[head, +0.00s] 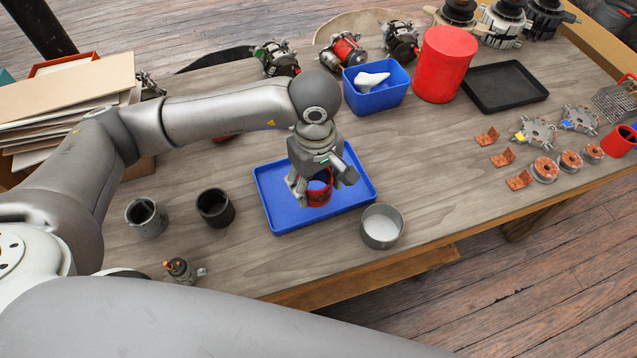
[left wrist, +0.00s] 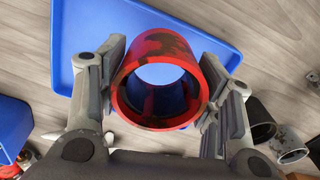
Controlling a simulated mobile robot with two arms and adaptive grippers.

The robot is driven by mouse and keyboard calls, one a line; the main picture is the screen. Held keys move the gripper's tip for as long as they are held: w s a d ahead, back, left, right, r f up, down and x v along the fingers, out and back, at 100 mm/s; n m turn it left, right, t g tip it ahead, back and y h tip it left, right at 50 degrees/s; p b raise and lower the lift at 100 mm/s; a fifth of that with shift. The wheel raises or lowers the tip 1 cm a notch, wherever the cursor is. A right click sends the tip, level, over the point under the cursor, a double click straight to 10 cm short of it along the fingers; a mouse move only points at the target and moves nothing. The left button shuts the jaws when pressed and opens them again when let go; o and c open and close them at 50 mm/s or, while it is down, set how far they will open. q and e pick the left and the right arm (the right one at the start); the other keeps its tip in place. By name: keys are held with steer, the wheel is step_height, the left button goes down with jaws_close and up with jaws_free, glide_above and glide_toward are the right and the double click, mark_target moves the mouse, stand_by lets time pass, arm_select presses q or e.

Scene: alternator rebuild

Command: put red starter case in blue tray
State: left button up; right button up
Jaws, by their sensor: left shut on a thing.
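The red starter case (head: 319,195) is an open red ring with dark worn patches. My left gripper (head: 322,184) is shut on it, one finger on each side. In the left wrist view the case (left wrist: 160,45) stands between the finger pads of my left gripper (left wrist: 163,82), and blue shows through its bore. The blue tray (head: 273,190) is flat and shallow and lies directly under the case; it also shows in the left wrist view (left wrist: 68,40). I cannot tell whether the case touches the tray floor. My right gripper is not in view.
A grey cup (head: 382,227) stands close to the tray's right front corner. Two dark cylinders, a black one (head: 215,208) and a grey one (head: 147,218), stand left of it. A deep blue bin (head: 376,95) and a red canister (head: 444,65) stand behind.

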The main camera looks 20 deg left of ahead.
mark_target(319, 181)
arm_select(q)
steer(key=shift+w+f, duration=1.05)
steer(key=shift+f, duration=0.15)
step_height(319, 181, down, 2)
steer(key=shift+f+p, duration=0.1)
steer(key=shift+p, duration=0.7)
steer(key=shift+f, duration=0.45)
steer(key=shift+f, duration=0.15)
steer(key=o, duration=1.1)
steer(key=shift+f, duration=0.1)
steer(key=o, duration=0.5)
